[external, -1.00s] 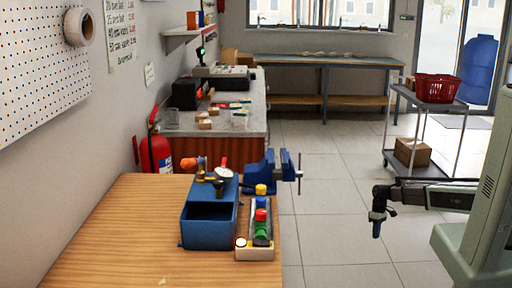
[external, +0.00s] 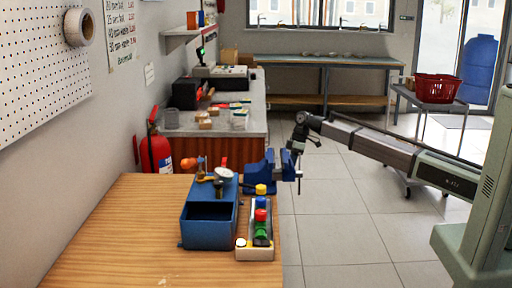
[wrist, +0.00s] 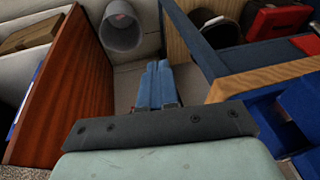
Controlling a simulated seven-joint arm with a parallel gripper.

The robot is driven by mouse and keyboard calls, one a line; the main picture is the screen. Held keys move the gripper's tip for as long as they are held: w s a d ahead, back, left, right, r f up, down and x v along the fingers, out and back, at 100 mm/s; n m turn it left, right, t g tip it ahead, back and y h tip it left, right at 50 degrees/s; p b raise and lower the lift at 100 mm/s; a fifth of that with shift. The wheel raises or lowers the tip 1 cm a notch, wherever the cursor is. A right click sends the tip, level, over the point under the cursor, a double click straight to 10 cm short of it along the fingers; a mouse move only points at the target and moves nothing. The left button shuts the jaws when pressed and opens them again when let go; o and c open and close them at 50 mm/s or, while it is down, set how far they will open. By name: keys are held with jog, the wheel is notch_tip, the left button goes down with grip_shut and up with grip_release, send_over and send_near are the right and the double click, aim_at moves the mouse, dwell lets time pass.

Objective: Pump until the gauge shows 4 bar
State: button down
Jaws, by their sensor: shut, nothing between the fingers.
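The blue test pump (external: 209,218) is an open-topped blue box on the wooden bench, with its opening toward the camera. A round white-faced gauge (external: 223,174) sits at its far end; its needle is too small to read. An orange-tipped handle (external: 188,163) shows at the far left of the pump. My gripper (external: 297,160) is beyond the bench's right side, by the blue vise (external: 262,170), right of and apart from the pump. In the wrist view its blue fingers (wrist: 157,85) are together and empty, above the floor area. The pump is not clearly identifiable there.
A tray of coloured parts (external: 258,240) stands right of the pump. The vise stands at the bench's far right corner, close to my gripper. The bench's left front (external: 120,255) is clear. A red fire extinguisher (external: 156,152) is by the left wall.

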jog(key=s+a+r+n, duration=0.8)
jog(key=s+a+r, duration=1.15)
jog(key=a, duration=0.25)
jog(key=s+a+r+n+h, duration=0.1)
jog(key=s+a+r+n, duration=0.2)
jog(key=s, duration=0.7)
jog(key=s+a+r+n+h, duration=0.1)
jog(key=s+a+r+n, duration=0.2)
jog(key=s+r, duration=0.4)
jog(key=s+a+r+n+h, duration=0.1)
jog(key=s+a+r+n, duration=0.2)
jog(key=s, duration=1.2)
jog(key=shift+a+r+g, duration=0.3)
jog(key=shift+a+r, duration=0.7)
jog(key=shift+r, duration=0.2)
jog(key=shift+x, duration=2.25)
